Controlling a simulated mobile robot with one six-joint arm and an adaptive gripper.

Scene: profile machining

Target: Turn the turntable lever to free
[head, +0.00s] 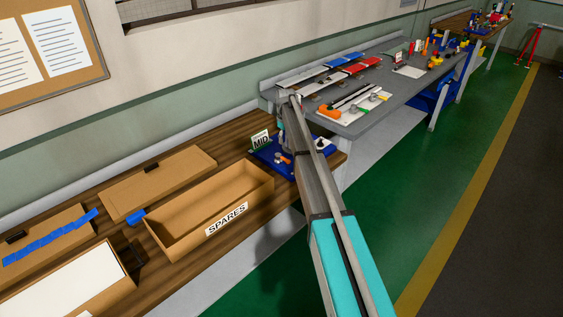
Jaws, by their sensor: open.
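I cannot make out the turntable or its lever for certain. My gripper does not show; only the arm's links are visible, reaching from the bottom of the picture up toward the grey bench.
An open box marked SPARES (186,232) stands on the wooden bench (165,283), with other cardboard boxes to its left. A grey bench (388,104) behind holds a white board (353,106), tools and coloured parts. The green floor to the right is clear.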

